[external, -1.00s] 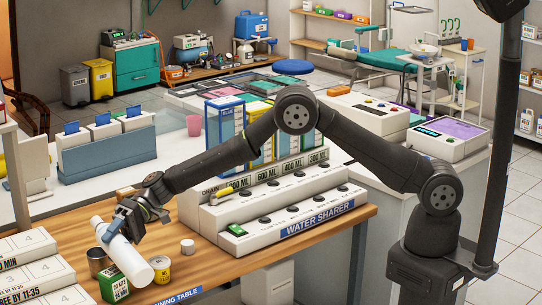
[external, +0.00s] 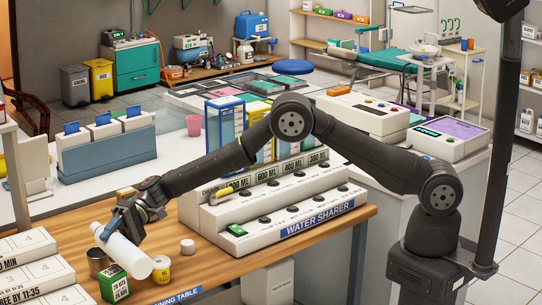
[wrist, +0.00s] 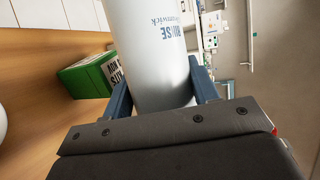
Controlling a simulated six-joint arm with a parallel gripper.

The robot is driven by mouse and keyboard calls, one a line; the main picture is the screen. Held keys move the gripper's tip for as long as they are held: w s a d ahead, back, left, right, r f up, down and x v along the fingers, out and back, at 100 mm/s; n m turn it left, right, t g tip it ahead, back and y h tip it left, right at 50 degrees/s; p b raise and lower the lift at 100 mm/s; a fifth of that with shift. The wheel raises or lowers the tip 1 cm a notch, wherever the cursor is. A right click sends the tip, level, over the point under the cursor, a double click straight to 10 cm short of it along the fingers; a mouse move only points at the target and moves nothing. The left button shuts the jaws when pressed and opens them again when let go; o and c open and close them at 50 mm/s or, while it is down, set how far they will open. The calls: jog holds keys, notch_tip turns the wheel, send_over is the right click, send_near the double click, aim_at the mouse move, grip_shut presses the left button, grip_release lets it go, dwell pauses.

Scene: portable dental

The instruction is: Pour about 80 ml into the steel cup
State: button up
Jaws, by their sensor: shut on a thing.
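My gripper (external: 122,224) is shut on a white bottle (external: 124,249) over the wooden table. The bottle is strongly tilted, with its narrower end at the upper left and its broad end at the lower right. In the wrist view the bottle (wrist: 148,45) sits between the two blue fingers of my gripper (wrist: 160,88), with blue print upside down. The steel cup (external: 97,262) stands on the table below the bottle's upper-left end, partly covered by nearby things. Its inside and any liquid cannot be made out.
A green and white box (external: 114,286) and a small yellow tub (external: 161,271) stand close to the cup. A small white cap (external: 187,246) lies to the right. The stepped white water sharer (external: 285,212) stands further right. White stepped boxes (external: 35,270) fill the left.

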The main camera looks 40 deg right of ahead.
aim_at(121, 246)
dwell(0.6)
jog(key=shift+s+m+g, duration=0.3)
jog(key=shift+s+m, duration=0.2)
jog(key=shift+s, duration=0.6)
dwell(1.5)
jog(key=shift+s+d+r+n+t, duration=0.15)
jog(key=shift+n+t, duration=0.1)
jog(key=shift+n, duration=0.3)
jog(key=shift+s+r+n+t, duration=0.15)
jog(key=shift+n+t, duration=0.1)
jog(key=shift+n, duration=0.3)
jog(key=shift+s+d+f+n+t+h, duration=0.1)
jog(key=shift+s+d+n+t+h, duration=0.05)
jog(key=shift+s+n+t+h, duration=0.35)
jog(key=shift+w+n+t, duration=0.4)
jog(key=shift+w+n, duration=0.05)
jog(key=shift+n, duration=0.25)
